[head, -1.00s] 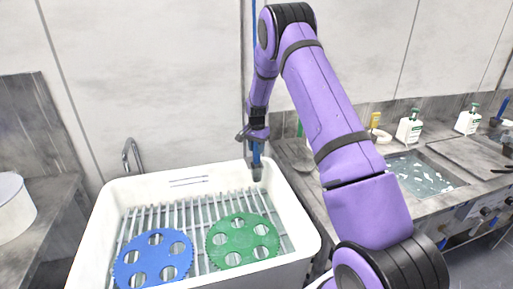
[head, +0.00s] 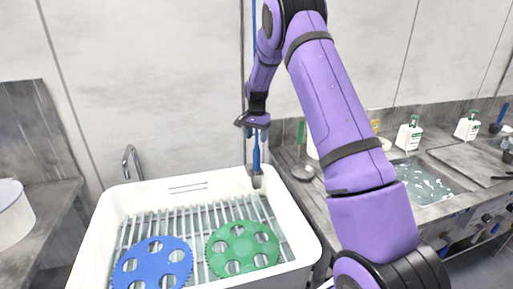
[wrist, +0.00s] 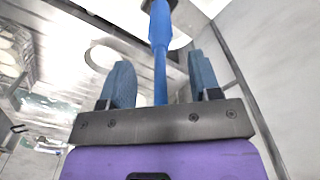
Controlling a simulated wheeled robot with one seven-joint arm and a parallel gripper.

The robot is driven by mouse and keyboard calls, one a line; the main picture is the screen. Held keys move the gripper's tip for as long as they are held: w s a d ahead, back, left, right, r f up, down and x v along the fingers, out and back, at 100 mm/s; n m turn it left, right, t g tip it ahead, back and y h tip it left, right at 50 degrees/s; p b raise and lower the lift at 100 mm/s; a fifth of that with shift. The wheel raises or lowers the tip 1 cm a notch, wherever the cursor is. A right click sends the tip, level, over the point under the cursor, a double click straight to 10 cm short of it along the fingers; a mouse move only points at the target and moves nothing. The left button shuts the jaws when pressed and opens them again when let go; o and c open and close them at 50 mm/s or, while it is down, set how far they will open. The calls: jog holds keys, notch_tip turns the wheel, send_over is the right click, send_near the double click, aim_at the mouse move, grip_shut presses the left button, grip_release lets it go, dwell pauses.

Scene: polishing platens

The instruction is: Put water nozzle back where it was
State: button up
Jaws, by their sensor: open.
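The water nozzle (head: 256,158) is a slim blue wand with a dark grey tip. It hangs upright at the back right corner of the white sink, its tip near the rim, on a thin blue line running up the wall. My gripper (head: 253,129) is around its upper part, above the sink rim. In the wrist view, the nozzle (wrist: 160,30) passes between the two blue-grey fingers of my gripper (wrist: 160,62), with a clear gap on each side. The fingers are open and do not grip it.
The white sink (head: 307,216) has a slatted rack holding a blue platen (head: 152,267) and a green platen (head: 242,250). A metal tap (head: 131,160) stands behind it. A counter with bottles (head: 408,135) and a water-filled basin (head: 428,183) lies right. The wall is close behind.

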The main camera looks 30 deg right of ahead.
notch_tip(320, 180, up, 4)
jog(key=shift+s+a+f, duration=0.1)
jog(key=shift+f, duration=0.05)
jog(key=s+a+r+n+t, duration=0.1)
jog(key=s+a+r+n, duration=0.1)
jog(key=s+a+r, duration=0.35)
jog(key=s+a+r+n+t, duration=0.1)
jog(key=s+a+r+n, duration=0.1)
jog(key=s+r, duration=0.65)
jog(key=s+a+r+n+t, duration=0.1)
jog(key=s+a+r+n, duration=0.1)
jog(key=s+a+r, duration=0.35)
jog(key=s+a+r+n+t, duration=0.1)
jog(key=s+a+n, duration=0.1)
jog(key=s, duration=1)
jog(key=s+a+r+n+t, duration=0.1)
jog(key=s+a+n, duration=0.2)
jog(key=s, duration=1)
jog(key=shift+s+n, duration=0.15)
jog(key=shift+n, duration=0.45)
jog(key=shift+a+r, duration=0.1)
jog(key=shift+c, duration=0.2)
